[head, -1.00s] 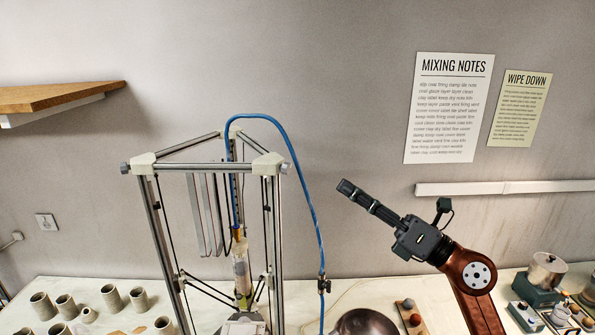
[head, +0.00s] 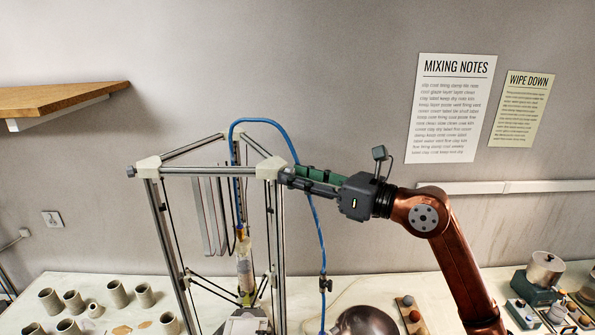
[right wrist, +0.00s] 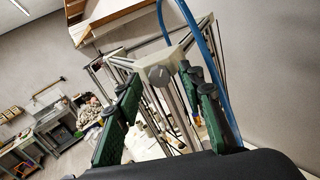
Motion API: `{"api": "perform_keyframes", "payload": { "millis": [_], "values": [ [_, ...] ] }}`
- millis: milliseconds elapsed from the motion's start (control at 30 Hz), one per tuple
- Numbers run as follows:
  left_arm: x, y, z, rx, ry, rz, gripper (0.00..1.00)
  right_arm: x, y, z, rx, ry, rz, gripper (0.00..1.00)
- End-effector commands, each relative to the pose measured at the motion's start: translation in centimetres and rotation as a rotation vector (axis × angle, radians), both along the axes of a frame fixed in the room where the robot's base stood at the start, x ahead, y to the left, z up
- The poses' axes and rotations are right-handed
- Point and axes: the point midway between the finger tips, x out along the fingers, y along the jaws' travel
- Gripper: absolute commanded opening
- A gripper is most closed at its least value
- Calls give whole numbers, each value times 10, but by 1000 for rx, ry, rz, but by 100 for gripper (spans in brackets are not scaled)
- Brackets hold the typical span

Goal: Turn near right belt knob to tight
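The delta clay printer stands on the bench, with pale corner blocks on its top frame. The near right corner block (head: 270,168) also shows in the right wrist view. The grey belt knob (right wrist: 158,75) on that block appears there between my right gripper's fingertips; in the head view the fingers cover it. My right gripper (head: 289,175) reaches in from the right, level with the knob. Its two green-padded fingers (right wrist: 163,83) are apart, one on each side of the knob. I cannot tell whether they touch it. My left gripper is not in view.
A blue hose (head: 315,225) loops over the frame and hangs down beneath my right gripper. Another knob (head: 131,172) sits on the left corner. Several clay cups (head: 118,294) stand on the bench at left. A wooden shelf (head: 60,98) is on the left wall.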

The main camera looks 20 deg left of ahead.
Motion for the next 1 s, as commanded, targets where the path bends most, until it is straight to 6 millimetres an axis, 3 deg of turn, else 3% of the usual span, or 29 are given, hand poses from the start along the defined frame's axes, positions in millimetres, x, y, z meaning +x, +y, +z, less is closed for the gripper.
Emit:
{"api": "perform_keyframes", "payload": {
  "millis": [300, 833, 1000],
  "values": [
    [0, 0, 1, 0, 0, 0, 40, 1, 4, -1, 0, 0, 0, 36],
    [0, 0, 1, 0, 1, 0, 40, 2, 3, -1, 1, 1, -1, 0],
    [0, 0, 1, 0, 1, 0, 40, 2, 3, 0, 1, 2, -1, 0]
  ]
}}
